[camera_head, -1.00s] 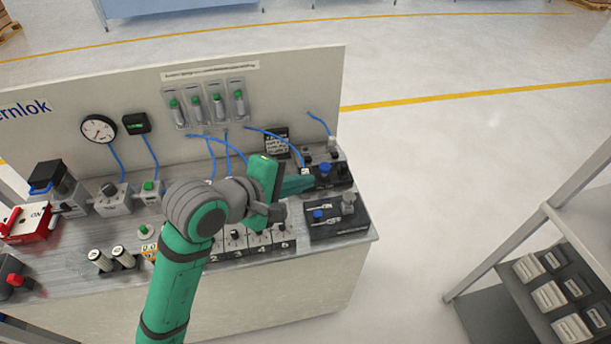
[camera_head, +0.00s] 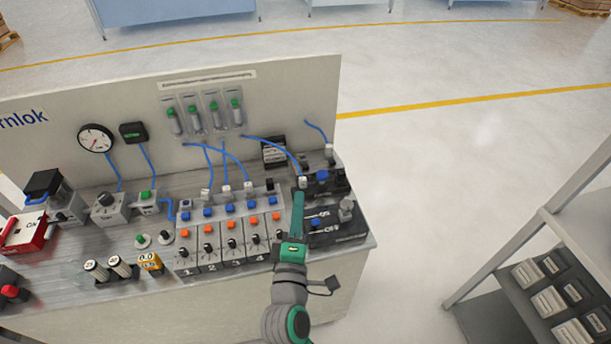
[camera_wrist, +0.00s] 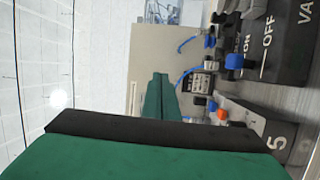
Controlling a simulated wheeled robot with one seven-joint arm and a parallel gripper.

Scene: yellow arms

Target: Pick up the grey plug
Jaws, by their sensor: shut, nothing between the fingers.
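A grey plug-like piece (camera_head: 346,208) stands upright on the front black valve block (camera_head: 335,232) at the bench's right end. Other light grey plugs on blue tubes sit in a row on the numbered units, one of them a grey plug (camera_head: 226,191). I cannot tell which one the task names. My gripper (camera_head: 299,197) is shut and empty, pointing away from the camera, just left of the black blocks and over the right end of the row. In the wrist view its green fingers (camera_wrist: 160,84) are together with nothing between them.
The rear black block (camera_head: 322,182) has a blue knob and a tubed plug (camera_head: 329,151). A blue tube (camera_head: 275,150) arches near my fingertips. The back panel (camera_head: 60,160) rises behind. A shelf rack (camera_head: 560,235) stands to the right, with clear floor between.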

